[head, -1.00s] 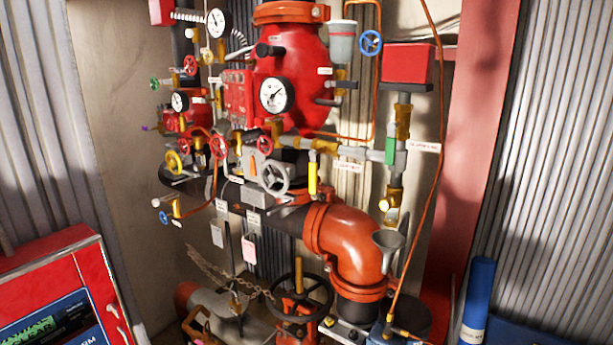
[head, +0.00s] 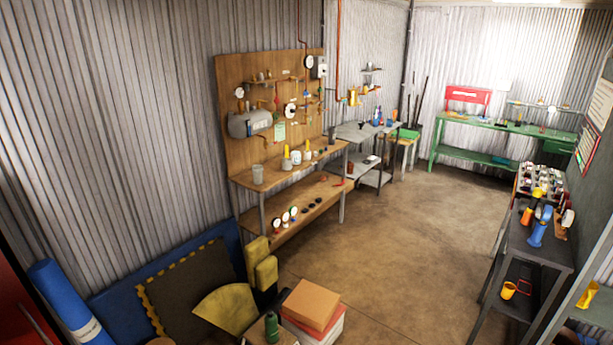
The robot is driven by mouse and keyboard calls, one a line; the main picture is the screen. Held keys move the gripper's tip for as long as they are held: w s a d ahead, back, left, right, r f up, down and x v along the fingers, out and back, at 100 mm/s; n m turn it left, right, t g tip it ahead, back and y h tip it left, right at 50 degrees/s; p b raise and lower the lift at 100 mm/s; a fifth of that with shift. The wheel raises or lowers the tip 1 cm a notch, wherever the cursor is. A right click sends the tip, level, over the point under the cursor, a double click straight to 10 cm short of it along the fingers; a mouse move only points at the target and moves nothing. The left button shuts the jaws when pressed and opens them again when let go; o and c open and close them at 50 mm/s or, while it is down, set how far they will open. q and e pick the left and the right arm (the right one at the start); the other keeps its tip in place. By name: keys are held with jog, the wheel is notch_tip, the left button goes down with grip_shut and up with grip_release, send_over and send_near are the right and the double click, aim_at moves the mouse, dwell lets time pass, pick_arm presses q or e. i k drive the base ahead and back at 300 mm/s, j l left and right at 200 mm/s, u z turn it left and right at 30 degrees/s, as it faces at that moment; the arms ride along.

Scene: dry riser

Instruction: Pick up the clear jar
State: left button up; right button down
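A clear, greyish jar (head: 258,174) stands upright at the left end of the upper shelf of a wooden bench (head: 290,172) along the left wall. It looks empty, but it is small and far off, so I cannot be sure. It stands apart from the white and yellow containers to its right. Neither of my grippers shows in the head view.
Boxes (head: 312,304), a green bottle (head: 271,327), yellow pads (head: 265,270) and a blue roll (head: 70,300) crowd the floor in front of the bench's left end. A dark rack (head: 541,245) stands at right. The brown floor (head: 400,240) between is clear.

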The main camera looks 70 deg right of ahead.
aim_at(258, 170)
jog(key=z, duration=2.05)
jog(key=i+l+z, duration=0.75)
jog(key=i+z, duration=0.35)
jog(key=i, duration=0.2)
jog(key=i+z, duration=0.35)
jog(key=i, duration=0.15)
jog(key=i+u, duration=0.15)
jog(key=i, duration=0.4)
jog(key=i+u, duration=0.15)
jog(key=i, duration=0.4)
jog(key=i+l+u, duration=0.15)
jog(key=i, duration=0.35)
jog(key=i+l+u, duration=0.15)
jog(key=i, duration=0.4)
jog(key=i+j+u, duration=0.2)
jog(key=i+u, duration=0.75)
jog(key=i+l+u, duration=0.1)
jog(key=i+u, duration=0.4)
jog(key=i+l+u, duration=0.3)
jog(key=u, duration=0.15)
jog(key=i+l, duration=0.05)
jog(key=i, duration=0.05)
